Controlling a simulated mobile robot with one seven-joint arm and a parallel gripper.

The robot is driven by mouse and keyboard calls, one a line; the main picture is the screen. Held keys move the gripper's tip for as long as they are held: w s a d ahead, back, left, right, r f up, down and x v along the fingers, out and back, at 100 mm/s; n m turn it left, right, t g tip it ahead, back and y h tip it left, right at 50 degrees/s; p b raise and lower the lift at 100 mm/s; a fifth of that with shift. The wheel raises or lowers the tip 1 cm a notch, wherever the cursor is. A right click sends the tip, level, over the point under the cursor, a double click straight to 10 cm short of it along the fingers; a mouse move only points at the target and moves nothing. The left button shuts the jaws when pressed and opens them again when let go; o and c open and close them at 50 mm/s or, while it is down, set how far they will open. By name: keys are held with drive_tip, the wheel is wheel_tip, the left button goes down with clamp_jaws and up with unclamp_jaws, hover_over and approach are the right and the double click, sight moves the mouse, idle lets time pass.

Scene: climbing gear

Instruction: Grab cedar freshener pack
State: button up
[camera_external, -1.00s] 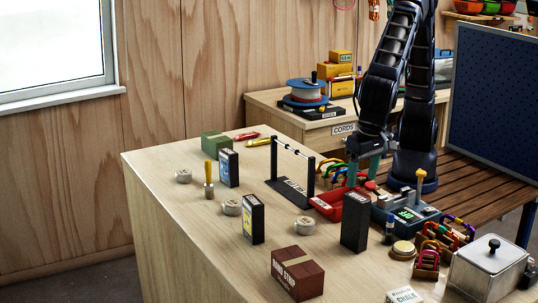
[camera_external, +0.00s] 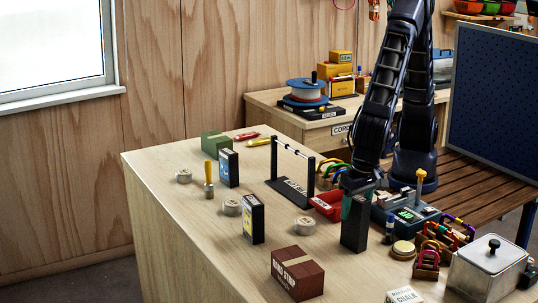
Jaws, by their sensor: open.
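No label that reads cedar freshener can be made out, so I cannot tell for certain which pack it is. An upright dark pack (camera_external: 354,236) stands on the right half of the bench, its near face plain from this view. My gripper (camera_external: 357,205) is open and low over the top of this pack. One teal finger shows at the pack's upper left; the other is mostly hidden. Two similar upright dark packs with light-coloured label faces stand to the left, one nearer (camera_external: 253,219) and one farther back (camera_external: 228,168).
A brown box (camera_external: 297,274) lies in front, left of the dark pack. A red tray (camera_external: 326,205) and a black bar stand (camera_external: 291,190) are behind it. A blue-grey device (camera_external: 407,214), a round tin (camera_external: 403,250) and a metal box (camera_external: 487,268) crowd the right. Bare bench lies at left.

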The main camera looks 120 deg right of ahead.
drive_tip(key=shift+f, duration=0.55)
drive_tip(key=shift+c, duration=0.3)
drive_tip(key=c, duration=1)
drive_tip(key=shift+c, duration=0.2)
